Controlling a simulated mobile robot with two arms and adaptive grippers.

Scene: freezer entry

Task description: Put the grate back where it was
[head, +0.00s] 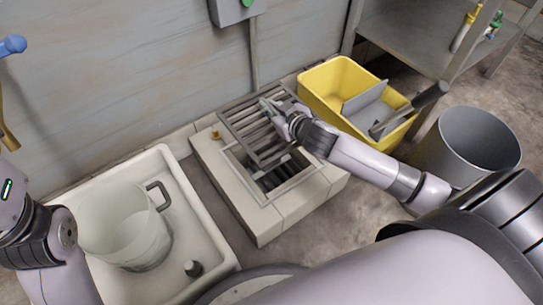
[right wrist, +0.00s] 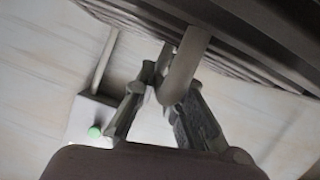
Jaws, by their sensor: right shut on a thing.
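The grey barred grate (head: 260,140) is over the far part of the square floor drain in the head view. The near part of the drain opening (head: 281,178) is uncovered and shows dark bars or slots inside. My right gripper (head: 277,110) is at the grate's far right side, shut on it. In the right wrist view the fingers (right wrist: 165,92) close around a rounded handle (right wrist: 186,62) under the grate's bars (right wrist: 255,35). I cannot tell whether the grate touches the drain's rim (head: 232,182). Of my left arm only links show at the left edge.
A yellow tub (head: 327,78) with grey parts stands right of the drain, beside a grey bin (head: 468,145). A white basin (head: 198,238) holding a translucent bucket (head: 125,222) is at left. A wall is behind; a metal table (head: 405,38) is at back right.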

